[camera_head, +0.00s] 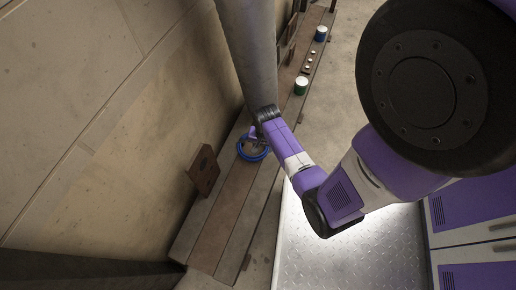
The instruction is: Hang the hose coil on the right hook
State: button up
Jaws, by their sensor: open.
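The blue hose coil (243,154) lies on the long wooden bench (213,236). It shows as a ring, partly covered by my gripper. My gripper (253,142) is open over the far part of the coil; I cannot tell whether its fingers touch the hose. A reddish-brown board (204,170) stands at the wall side of the bench, left of the coil. It has small dark marks, but I cannot make out any hook on it, so the right hook is not clearly visible.
A green can with a pale top (300,87), several small round pieces (308,61) and a blue can (321,34) stand farther along the bench. A beige wall (110,165) is on the left. A grey tube-like column crosses above. Purple cabinets (470,215) stand at right.

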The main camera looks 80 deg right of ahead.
jog(key=w+a+r+n+t+h, duration=0.1)
jog(key=a+r+n+t, duration=0.15)
jog(key=a, duration=0.35)
jog(key=w+a+r+n+t+h, duration=0.1)
jog(key=a+r+n+t+h, duration=0.1)
jog(key=a+n, duration=0.3)
jog(key=s+a+r+n+t, duration=0.1)
jog(key=a+r+n+t, duration=0.45)
jog(key=a+r, duration=0.8)
jog(key=s+a+r+n+t+y+p, duration=0.1)
jog(key=r+p, duration=0.8)
jog(key=r, duration=1.1)
jog(key=s+a+r+n+t+y+p, duration=0.1)
jog(key=a+r+n+t+y+p, duration=0.2)
jog(key=r+p, duration=0.7)
notch_tip(320, 180, up, 11)
jog(key=shift+s+a+f+n, duration=0.15)
jog(key=shift+s+a+n, duration=0.2)
jog(key=shift+n, duration=0.55)
jog(key=shift+o, duration=0.9)
jog(key=shift+r+p, duration=0.25)
jog(key=shift+p, duration=0.1)
jog(key=shift+f, duration=0.1)
